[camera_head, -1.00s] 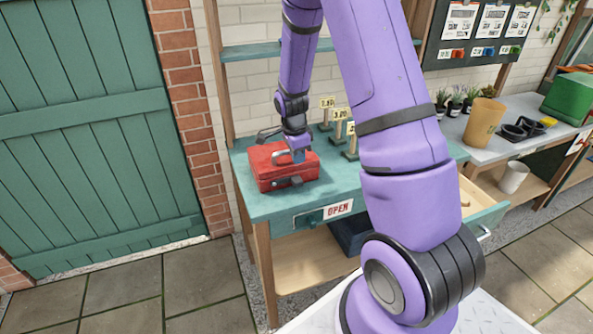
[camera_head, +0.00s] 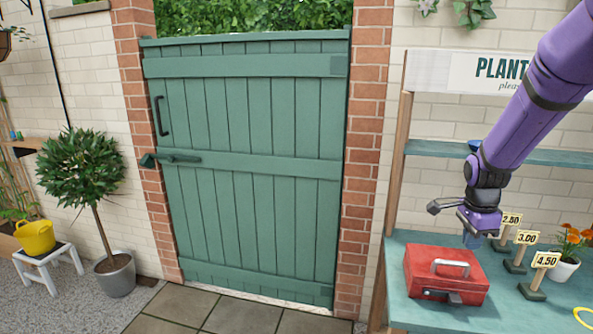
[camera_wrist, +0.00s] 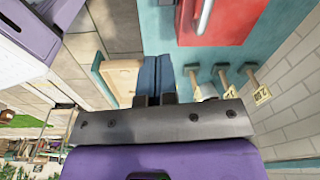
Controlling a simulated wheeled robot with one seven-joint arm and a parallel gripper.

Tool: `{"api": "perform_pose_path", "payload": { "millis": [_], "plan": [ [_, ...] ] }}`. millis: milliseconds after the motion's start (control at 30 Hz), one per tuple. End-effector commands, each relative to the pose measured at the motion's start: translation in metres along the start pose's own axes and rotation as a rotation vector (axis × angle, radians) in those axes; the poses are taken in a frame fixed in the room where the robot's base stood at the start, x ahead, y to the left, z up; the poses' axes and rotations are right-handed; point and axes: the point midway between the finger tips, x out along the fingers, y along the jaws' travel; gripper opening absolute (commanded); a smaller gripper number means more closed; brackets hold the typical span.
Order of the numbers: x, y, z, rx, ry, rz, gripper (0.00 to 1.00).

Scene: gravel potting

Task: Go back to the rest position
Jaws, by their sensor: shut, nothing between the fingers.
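My gripper (camera_head: 472,240) is shut and empty, with its fingers pointing down. In the head view it hangs above the teal bench, close to the far right part of the red metal box, apart from its handle. In the wrist view the blue-grey fingers (camera_wrist: 156,76) are together with nothing between them. The red box (camera_head: 420,270) sits closed on the bench top, its grey handle on the lid and a dark latch at its front. It also shows at the top of the wrist view (camera_wrist: 250,12).
Price signs (camera_head: 527,238) and an orange-flowered pot (camera_head: 563,270) stand right of the box on the teal bench (camera_head: 398,300). A shelf (camera_head: 440,150) runs behind. A green gate (camera_head: 250,190), a potted tree (camera_head: 116,275) and a yellow bucket (camera_head: 35,237) are left.

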Motion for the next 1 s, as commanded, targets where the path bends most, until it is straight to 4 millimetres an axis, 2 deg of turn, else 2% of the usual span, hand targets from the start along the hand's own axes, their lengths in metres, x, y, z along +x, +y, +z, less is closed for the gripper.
{"api": "perform_pose_path", "payload": {
  "millis": [33, 200, 500, 800, 1000],
  "plan": [
    [-0.018, 0.006, 0.006, -0.059, -0.007, -0.025, 0.0],
    [-0.068, 0.031, 0.023, -0.281, -0.019, -0.09, 0.0],
    [-0.139, 0.088, 0.05, -0.675, -0.001, -0.206, 0.0],
    [-0.188, 0.157, 0.071, -1.067, 0.067, -0.316, 0.0],
    [-0.208, 0.205, 0.082, -1.326, 0.141, -0.378, 0.0]
  ]
}}
